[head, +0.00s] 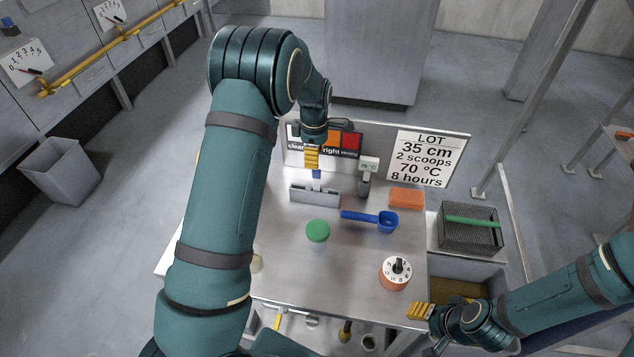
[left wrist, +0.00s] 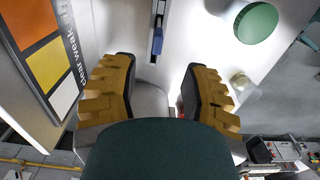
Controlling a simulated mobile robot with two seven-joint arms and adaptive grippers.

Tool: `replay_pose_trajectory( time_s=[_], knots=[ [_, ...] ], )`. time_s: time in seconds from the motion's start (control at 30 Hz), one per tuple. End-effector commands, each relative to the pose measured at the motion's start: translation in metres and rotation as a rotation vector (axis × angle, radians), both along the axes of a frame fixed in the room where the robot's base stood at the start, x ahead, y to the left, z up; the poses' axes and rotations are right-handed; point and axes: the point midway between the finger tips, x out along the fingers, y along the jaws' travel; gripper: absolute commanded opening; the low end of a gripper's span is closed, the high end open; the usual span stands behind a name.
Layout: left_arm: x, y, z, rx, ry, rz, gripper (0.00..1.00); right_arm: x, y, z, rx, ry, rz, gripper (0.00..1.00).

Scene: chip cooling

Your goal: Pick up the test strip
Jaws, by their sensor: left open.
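The test strip seems to be the small blue-ended piece (head: 317,174) standing at the grey holder (head: 315,194) near the back of the steel table. A blue piece also shows in the left wrist view (left wrist: 157,41), ahead of the fingers and roughly midway between them. My left gripper (head: 312,158) is over the back of the table, just above the blue piece in the head view. Its yellow fingers (left wrist: 157,92) are apart with nothing between them. My right gripper (head: 420,311) is at the table's front right, far from the strip; its jaw opening is unclear.
A colour chart (head: 352,141) and a LOT sign (head: 430,158) stand behind. A green-lidded jar (head: 317,231), blue scoop (head: 386,221), orange block (head: 406,198), dial timer (head: 395,272) and grey thermometer-like device (head: 367,174) are on the table. A mesh basket (head: 470,237) is right.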

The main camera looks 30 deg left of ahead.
Motion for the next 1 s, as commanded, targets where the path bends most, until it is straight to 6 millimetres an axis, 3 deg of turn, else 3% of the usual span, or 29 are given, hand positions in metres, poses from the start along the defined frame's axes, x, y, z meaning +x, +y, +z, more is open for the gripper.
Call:
replay_pose_trajectory(
  time_s=[0.1,0.43,0.7,1.0],
  knots=[
    [0.000,0.000,-0.020,0.000,0.002,0.000,0.46,0.000,0.000,-0.002,0.000,-0.001,0.000,0.53],
    [0.000,-0.001,-0.040,-0.001,0.002,-0.001,0.46,0.000,0.000,-0.002,-0.001,-0.001,0.000,0.53],
    [0.002,-0.003,-0.077,0.000,0.001,0.000,0.46,0.000,0.000,-0.003,-0.001,-0.001,0.000,0.53],
    [0.003,-0.003,-0.082,0.000,-0.001,-0.001,0.49,0.000,0.000,-0.004,-0.001,-0.001,0.000,0.53]
  ],
)
